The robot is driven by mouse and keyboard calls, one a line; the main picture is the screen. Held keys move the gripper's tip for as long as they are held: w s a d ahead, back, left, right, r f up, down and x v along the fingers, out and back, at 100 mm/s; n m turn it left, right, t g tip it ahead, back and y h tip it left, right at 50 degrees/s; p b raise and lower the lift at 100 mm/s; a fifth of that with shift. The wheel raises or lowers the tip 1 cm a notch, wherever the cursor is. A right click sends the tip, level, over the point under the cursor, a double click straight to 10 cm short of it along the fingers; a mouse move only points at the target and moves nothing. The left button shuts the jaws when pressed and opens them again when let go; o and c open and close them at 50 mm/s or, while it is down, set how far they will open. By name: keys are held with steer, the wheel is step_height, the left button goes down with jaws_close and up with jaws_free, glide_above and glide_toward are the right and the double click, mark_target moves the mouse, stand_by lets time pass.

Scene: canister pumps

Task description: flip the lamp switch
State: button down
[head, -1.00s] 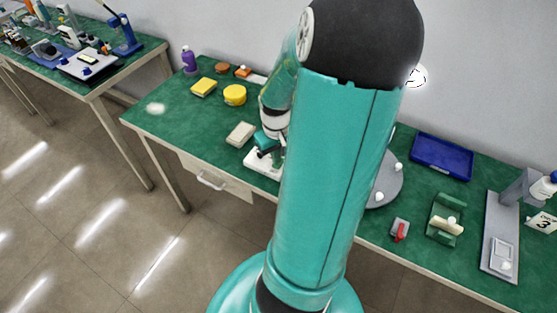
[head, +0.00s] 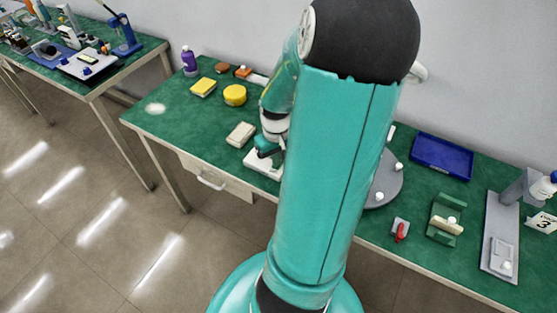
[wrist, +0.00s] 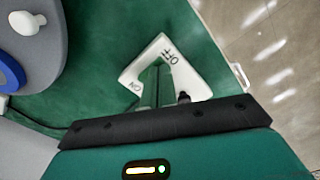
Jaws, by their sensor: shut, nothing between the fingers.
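The lamp switch is a white plate (wrist: 190,77) marked OFF at its upper part and ON at its left in the wrist view. In the head view the plate (head: 256,165) lies near the front edge of the green bench, partly behind my arm. My gripper (wrist: 157,88) is shut and empty, its green fingers over the middle of the plate. In the head view my gripper (head: 264,153) is low at the plate. A small dark knob (wrist: 183,97) shows just right of the fingers; whether they touch it is unclear. The rest of the switch is hidden.
A beige block (head: 240,134) lies just left of the switch plate. A grey round base (head: 386,184) with white knobs stands to the right; it fills the wrist view's upper left (wrist: 40,40). A red-handled switch (head: 400,231) is farther right. The bench's front-left corner is mostly clear.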

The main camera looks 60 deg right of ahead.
step_height(320, 180, up, 7)
stand_by(0.8)
steer(key=shift+w+a, duration=0.1)
stand_by(0.4)
steer(key=w+a+r+n+t+h, duration=0.15)
steer(key=w+a+r, duration=0.3)
steer(key=a, duration=0.45)
steer(key=w+a+r+n+t+h, duration=0.1)
steer(key=w+a+r+t, duration=0.1)
steer(key=w+a+r, duration=0.5)
steer(key=s+a+r+n+t+y, duration=0.1)
steer(key=s+a+r, duration=0.1)
steer(key=s+a, duration=0.2)
steer(key=s+a+r+n+t+y, duration=0.1)
steer(key=s+a+r, duration=0.2)
steer(key=a, duration=0.7)
steer(key=s, duration=0.2)
steer(key=shift+s+a+r, duration=0.15)
steer(key=shift+s, duration=0.15)
steer(key=shift+n+y, duration=0.25)
